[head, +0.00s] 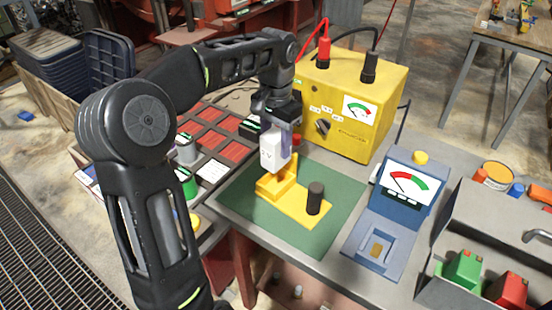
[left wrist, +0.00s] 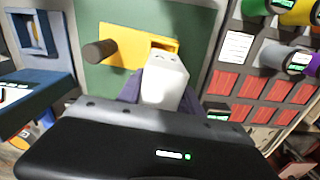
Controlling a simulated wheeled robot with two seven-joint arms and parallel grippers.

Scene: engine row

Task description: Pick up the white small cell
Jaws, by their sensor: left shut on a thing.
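The white small cell (head: 274,148) is a white block with rounded edges. My left gripper (head: 281,138) points down and is shut on it, above the back part of a yellow holder (head: 290,198). The holder lies on a green mat (head: 237,205) and has a dark upright knob (head: 315,198). In the left wrist view the white cell (left wrist: 163,82) sits between the purplish fingers (left wrist: 160,90), in front of the holder's opening (left wrist: 165,45). I cannot tell whether the cell touches the holder. My right gripper is not in view.
A yellow meter box (head: 350,105) with red and black leads stands behind the mat. A blue tester (head: 400,200) stands to the right. A divided tray (head: 210,135) with red compartments and several cells is at left. Grey bins (head: 490,250) hold green and red blocks.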

